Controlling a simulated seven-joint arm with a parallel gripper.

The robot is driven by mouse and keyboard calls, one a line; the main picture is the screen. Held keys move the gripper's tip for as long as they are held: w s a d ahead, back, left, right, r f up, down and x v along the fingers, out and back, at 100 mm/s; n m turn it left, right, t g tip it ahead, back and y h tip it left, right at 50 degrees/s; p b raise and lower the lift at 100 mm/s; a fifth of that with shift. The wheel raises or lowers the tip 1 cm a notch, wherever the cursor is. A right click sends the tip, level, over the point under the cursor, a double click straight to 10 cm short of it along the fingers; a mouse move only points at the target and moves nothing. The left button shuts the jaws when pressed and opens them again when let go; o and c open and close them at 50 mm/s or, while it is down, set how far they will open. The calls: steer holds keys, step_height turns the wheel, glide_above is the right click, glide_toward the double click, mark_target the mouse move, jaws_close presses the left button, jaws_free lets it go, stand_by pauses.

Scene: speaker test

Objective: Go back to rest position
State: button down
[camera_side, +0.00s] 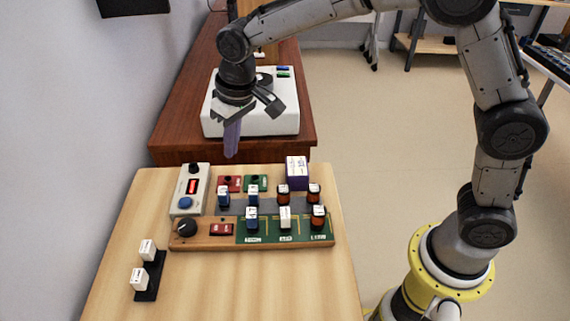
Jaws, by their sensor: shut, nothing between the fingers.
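My gripper (231,139) hangs at the end of my arm, above the far edge of the light wooden table (240,285). Its fingers point down and are shut with nothing between them. In the picture it is in front of a white box-shaped device (285,122) on the darker table behind. The gripper appears apart from the test board (203,243) and the parts on it.
The board carries blue, white and dark cylindrical parts. A grey meter box (187,203) and a purple-and-white box (297,171) stand by it. A black strip (148,282) with two white-topped blocks lies at front left. A dark red-brown table (196,95) stands behind.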

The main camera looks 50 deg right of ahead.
steer(key=s+d+r+m+t, duration=0.2)
steer(key=s+d+r+t, duration=0.1)
steer(key=s+d+r, duration=0.95)
steer(key=s+d+f, duration=0.2)
steer(key=s+f, duration=0.1)
steer(key=s, duration=0.4)
steer(key=s+d+f, duration=0.2)
steer(key=s, duration=0.6)
steer(key=shift+s+d+f+t+h, duration=0.25)
steer(key=shift+s+f+t+h, duration=0.05)
steer(key=shift+f+h, duration=0.1)
